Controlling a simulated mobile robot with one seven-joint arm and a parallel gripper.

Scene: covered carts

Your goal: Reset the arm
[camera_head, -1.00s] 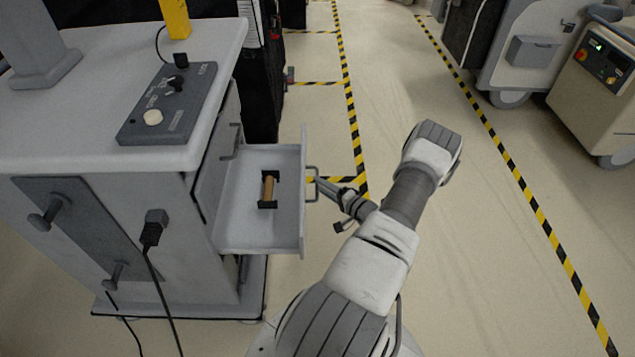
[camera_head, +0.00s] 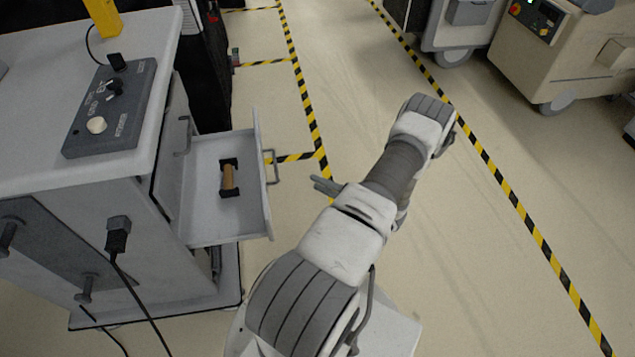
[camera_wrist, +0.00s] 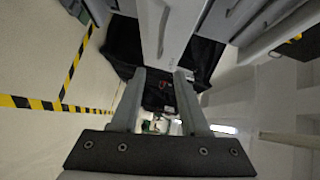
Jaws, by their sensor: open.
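My arm reaches out over the floor to the right of a grey cart. My gripper (camera_head: 326,187) is partly hidden behind my arm, with its fingers pointing left toward the open drawer. It is apart from the drawer handle (camera_head: 273,167). In the wrist view my gripper (camera_wrist: 160,75) is open, and nothing is held between its two fingers. The drawer (camera_head: 205,216) stands pulled out from the cart and holds a brown cylinder (camera_head: 228,178) with black ends.
The cart top (camera_head: 150,60) carries a dark control box (camera_head: 110,105) with knobs. A cable hangs from a plug on the cart's front. A beige wheeled machine (camera_head: 550,60) stands at the back right. The floor between the yellow-black tape lines is clear.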

